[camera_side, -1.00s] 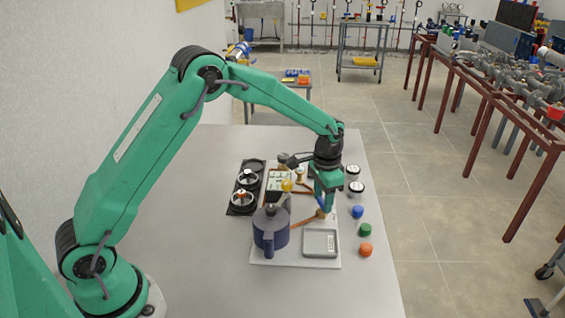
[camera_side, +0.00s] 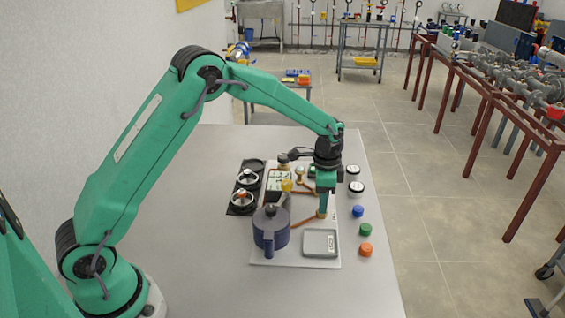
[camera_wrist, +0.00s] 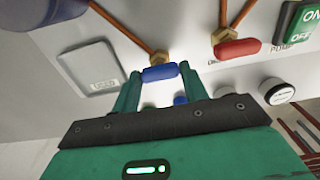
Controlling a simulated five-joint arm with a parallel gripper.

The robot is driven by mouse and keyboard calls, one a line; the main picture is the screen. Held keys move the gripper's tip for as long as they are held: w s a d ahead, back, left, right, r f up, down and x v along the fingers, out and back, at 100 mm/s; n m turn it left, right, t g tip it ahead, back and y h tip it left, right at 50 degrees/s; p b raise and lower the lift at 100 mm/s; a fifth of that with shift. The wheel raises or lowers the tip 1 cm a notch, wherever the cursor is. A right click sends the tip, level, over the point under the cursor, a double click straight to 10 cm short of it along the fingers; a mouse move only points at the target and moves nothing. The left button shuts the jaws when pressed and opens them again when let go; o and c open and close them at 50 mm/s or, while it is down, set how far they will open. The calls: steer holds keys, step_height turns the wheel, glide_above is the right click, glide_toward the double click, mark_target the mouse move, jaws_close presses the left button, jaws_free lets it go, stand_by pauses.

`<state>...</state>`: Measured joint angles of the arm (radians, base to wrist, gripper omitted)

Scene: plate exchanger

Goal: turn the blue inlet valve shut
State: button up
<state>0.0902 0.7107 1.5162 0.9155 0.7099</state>
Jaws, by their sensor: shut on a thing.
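The blue inlet valve handle (camera_wrist: 160,73) is a short blue bar on a brass fitting, with copper pipes running from it. In the wrist view it lies crosswise between my two fingertips. My gripper (camera_wrist: 161,76) is shut on the handle, one finger at each end. In the side view my gripper (camera_side: 322,208) points down at the brass fitting (camera_side: 321,215), and the blue handle is hidden there. A red valve handle (camera_wrist: 238,48) sits on another brass fitting to the right in the wrist view, apart from my fingers.
A dark blue vessel (camera_side: 270,232) and a grey tray (camera_side: 320,243) stand near the valve. Blue (camera_side: 358,211), green (camera_side: 365,229) and orange (camera_side: 366,250) knobs lie on the table to the right. A green ON/OFF switch (camera_wrist: 296,28) is beyond the red valve.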

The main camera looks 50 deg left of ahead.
steer(key=shift+w+r, duration=0.1)
steer(key=shift+r, duration=0.05)
steer(key=o, duration=1)
steer(key=shift+r, duration=3.8)
steer(key=shift+r, duration=0.1)
